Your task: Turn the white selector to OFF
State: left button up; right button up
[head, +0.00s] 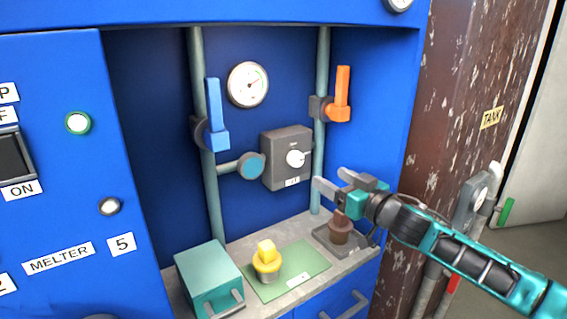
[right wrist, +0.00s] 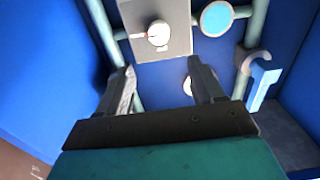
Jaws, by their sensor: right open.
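The white selector (head: 295,158) is a round knob on a grey box (head: 280,172) mounted at the back of the blue alcove. In the right wrist view the white selector (right wrist: 158,33) shows a red mark pointing to the left of that picture. The labels by it are too small to read. My right gripper (head: 331,180) is open and empty, below and to the right of the grey box, apart from the selector. In the right wrist view the fingers of my right gripper (right wrist: 162,80) stand apart below the selector. My left gripper is not in view.
A blue lever (head: 214,115) and an orange lever (head: 342,95) sit on vertical pipes either side. A gauge (head: 248,84) hangs above. On the ledge stand a teal box (head: 208,275), a yellow piece (head: 266,262) on a green mat (head: 315,262), and a brown piece (head: 340,230).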

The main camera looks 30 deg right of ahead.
aim_at(299, 159)
jog(key=shift+w+a+f, duration=0.1)
jog(key=shift+w+a, duration=0.1)
jog(key=shift+w, duration=2.9)
jog(key=shift+w+a, duration=0.2)
jog(key=shift+w, duration=2.85)
jog(key=c, duration=1)
